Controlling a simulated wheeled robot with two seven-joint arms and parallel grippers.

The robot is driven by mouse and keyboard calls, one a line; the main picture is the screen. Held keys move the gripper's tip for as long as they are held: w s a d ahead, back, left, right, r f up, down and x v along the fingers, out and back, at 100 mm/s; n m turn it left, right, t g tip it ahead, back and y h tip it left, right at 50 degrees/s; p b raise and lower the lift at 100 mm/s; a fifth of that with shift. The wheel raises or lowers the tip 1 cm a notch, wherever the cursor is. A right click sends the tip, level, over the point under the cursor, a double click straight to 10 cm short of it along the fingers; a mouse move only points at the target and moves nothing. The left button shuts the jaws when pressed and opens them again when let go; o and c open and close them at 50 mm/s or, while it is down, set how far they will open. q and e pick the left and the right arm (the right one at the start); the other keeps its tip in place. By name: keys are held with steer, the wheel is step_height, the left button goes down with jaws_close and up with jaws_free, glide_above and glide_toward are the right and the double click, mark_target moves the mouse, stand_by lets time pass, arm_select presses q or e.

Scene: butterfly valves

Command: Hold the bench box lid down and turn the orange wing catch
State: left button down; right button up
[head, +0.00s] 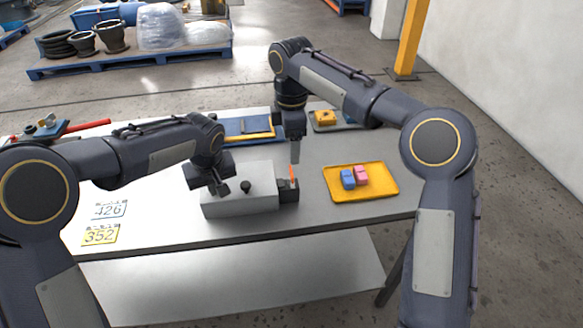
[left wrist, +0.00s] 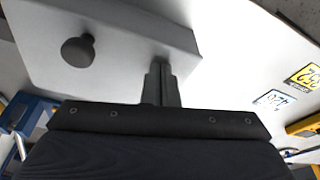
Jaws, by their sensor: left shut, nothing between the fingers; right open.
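The bench box is light grey, and its lid (head: 262,178) carries a dark round knob (head: 246,186). The lid also fills the upper left wrist view (left wrist: 120,25), with the knob there (left wrist: 77,49). At the box's right end is a dark block (head: 288,190) with the upright orange wing catch (head: 292,174). My left gripper (head: 221,190) is shut and empty, fingers pointing down at the lid left of the knob. In the left wrist view its fingertips (left wrist: 160,66) overlap the lid; contact is unclear. My right gripper (head: 295,158) is open, directly above the catch, partly hiding its top.
A yellow tray (head: 380,190) with a blue and a pink piece lies right of the box. Number plates (head: 100,234) lie at the front left. A blue tray (head: 235,135) and another yellow item (head: 326,118) are behind. The front bench strip is clear.

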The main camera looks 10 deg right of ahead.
mark_target(291, 171)
arm_select(q)
steer(key=shift+s+f, duration=0.15)
steer(key=shift+f, duration=0.1)
arm_select(e)
step_height(291, 171, down, 9)
steer(key=shift+r, duration=0.15)
steer(key=c, duration=1)
